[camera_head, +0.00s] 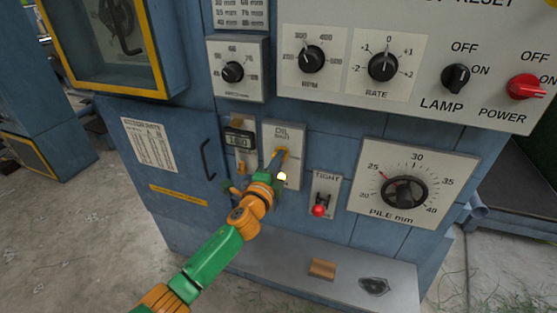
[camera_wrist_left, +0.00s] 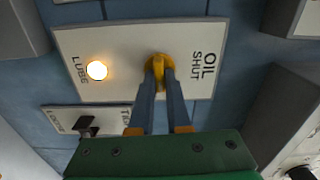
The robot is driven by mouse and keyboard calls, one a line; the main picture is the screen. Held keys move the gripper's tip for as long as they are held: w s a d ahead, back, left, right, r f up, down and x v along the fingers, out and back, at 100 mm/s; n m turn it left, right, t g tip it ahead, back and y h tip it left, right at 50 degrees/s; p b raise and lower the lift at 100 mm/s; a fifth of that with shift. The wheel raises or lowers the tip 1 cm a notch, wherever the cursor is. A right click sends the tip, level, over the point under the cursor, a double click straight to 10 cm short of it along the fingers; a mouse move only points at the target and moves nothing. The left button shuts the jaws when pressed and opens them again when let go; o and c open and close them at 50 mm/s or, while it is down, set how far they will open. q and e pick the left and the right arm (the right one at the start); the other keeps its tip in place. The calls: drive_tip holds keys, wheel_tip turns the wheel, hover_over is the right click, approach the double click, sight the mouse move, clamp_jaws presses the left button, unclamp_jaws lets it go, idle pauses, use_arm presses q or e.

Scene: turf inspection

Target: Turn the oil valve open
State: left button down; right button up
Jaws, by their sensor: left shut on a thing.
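The oil valve's yellow handle (camera_head: 281,154) sits on a pale plate (camera_head: 270,130) marked OIL on the front of the blue machine. In the left wrist view the handle (camera_wrist_left: 158,63) shows beside the words OIL and SHUT on the plate (camera_wrist_left: 200,38). A lit round lamp (camera_wrist_left: 96,70) marked LUBE is on the same plate. My left gripper (camera_wrist_left: 159,80) is shut on the yellow handle, one finger on each side. The fingers hide part of it, and I cannot tell its exact angle. My right gripper is not in view.
A red-tipped toggle (camera_head: 319,210) marked TIGHT is right of my left arm. A small counter (camera_head: 239,140) is close on the left. The PILE dial (camera_head: 404,193) is further right. RPM and RATE knobs (camera_head: 383,66) are above. A ledge (camera_head: 340,279) juts out below.

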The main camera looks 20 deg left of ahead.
use_arm(q)
drive_tip(key=shift+m, duration=0.4)
drive_tip(key=c, duration=0.9)
unclamp_jaws()
drive_tip(key=s, duration=0.7)
drive_tip(key=shift+a+p, duration=0.15)
drive_tip(key=shift+p, duration=0.25)
